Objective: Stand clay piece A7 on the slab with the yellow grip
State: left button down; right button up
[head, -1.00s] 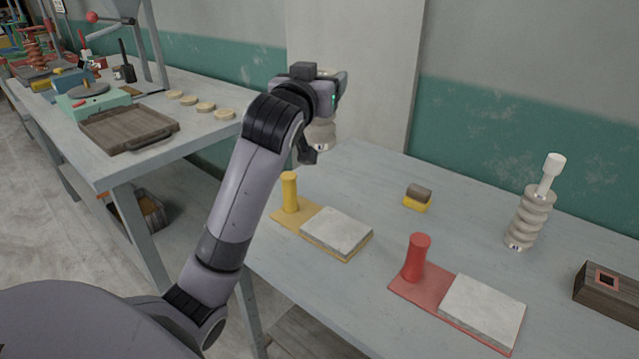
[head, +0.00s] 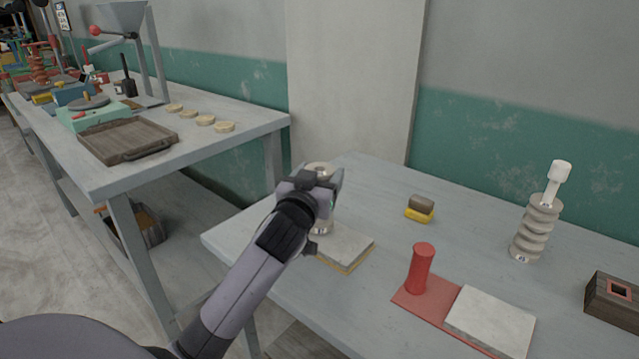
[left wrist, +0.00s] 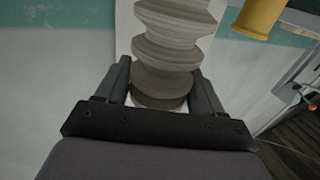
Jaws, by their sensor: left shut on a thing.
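My left gripper (head: 327,200) is shut on a grey ribbed clay piece (head: 322,227), whose pale top and lower end show past the gripper. In the left wrist view the clay piece (left wrist: 168,52) sits between both fingers; no label is readable there. In the head view it looks roughly upright over the rear left of the pale slab (head: 343,245) on the yellow-edged board. I cannot tell whether it touches the slab. The yellow grip (left wrist: 262,15) shows in the left wrist view; my arm hides it in the head view. My right gripper is not in view.
A red board with a red grip (head: 421,268) and pale slab (head: 490,320) lies to the right. Another ribbed piece (head: 535,232) with a white tool in its top, a sponge-like block (head: 420,209) and a wooden block (head: 615,300) stand beyond.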

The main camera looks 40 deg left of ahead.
pick_arm(q)
jog(key=shift+f, duration=0.4)
jog(key=shift+f, duration=0.15)
jog(key=shift+c, duration=0.7)
grip_release()
jog(key=shift+f, duration=0.1)
jog(key=shift+r, duration=0.2)
jog(key=v, duration=1.2)
jog(key=shift+s, duration=0.1)
